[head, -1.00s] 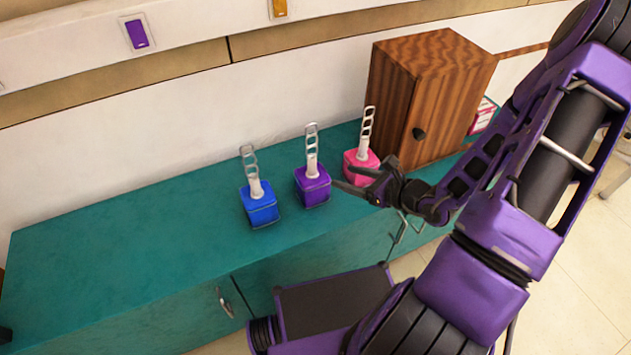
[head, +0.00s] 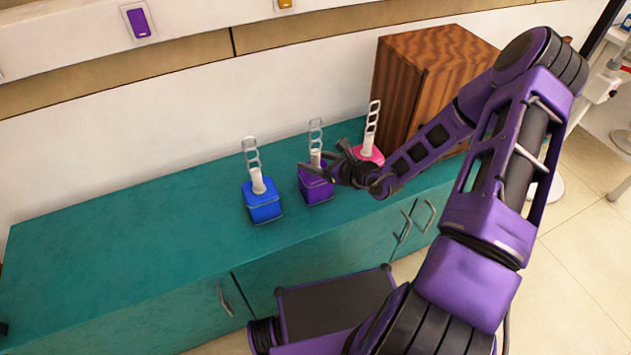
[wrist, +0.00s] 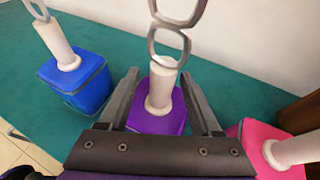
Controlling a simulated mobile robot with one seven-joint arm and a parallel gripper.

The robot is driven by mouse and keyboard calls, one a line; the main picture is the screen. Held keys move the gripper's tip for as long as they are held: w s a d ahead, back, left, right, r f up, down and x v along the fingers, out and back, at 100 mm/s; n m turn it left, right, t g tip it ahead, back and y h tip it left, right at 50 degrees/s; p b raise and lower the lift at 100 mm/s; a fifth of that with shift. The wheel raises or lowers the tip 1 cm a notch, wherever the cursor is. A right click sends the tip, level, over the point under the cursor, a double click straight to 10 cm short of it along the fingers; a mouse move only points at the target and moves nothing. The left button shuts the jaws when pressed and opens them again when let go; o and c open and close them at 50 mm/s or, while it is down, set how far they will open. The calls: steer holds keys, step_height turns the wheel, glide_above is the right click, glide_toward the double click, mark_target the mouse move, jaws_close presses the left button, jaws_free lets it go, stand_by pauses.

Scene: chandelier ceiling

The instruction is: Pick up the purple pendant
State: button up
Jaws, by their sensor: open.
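The purple pendant (head: 316,187) stands upright on the teal counter, a purple cube with a white stem and pale chain links on top. It also shows in the wrist view (wrist: 158,118), between the fingers. My gripper (head: 318,168) is open, with its fingers on either side of the pendant's white stem, above or level with the cube; I cannot tell whether they touch it. The wrist view shows the open gripper (wrist: 160,100) too. Part of the cube is hidden behind my gripper in the head view.
A blue pendant (head: 262,203) stands to the left and a pink pendant (head: 369,155) close on the right, partly hidden by my arm. A wooden cabinet (head: 400,85) stands behind right. The teal counter (head: 120,235) is clear at left. A white wall runs behind.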

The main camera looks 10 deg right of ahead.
steer(key=shift+x, duration=1.4)
jaws_close()
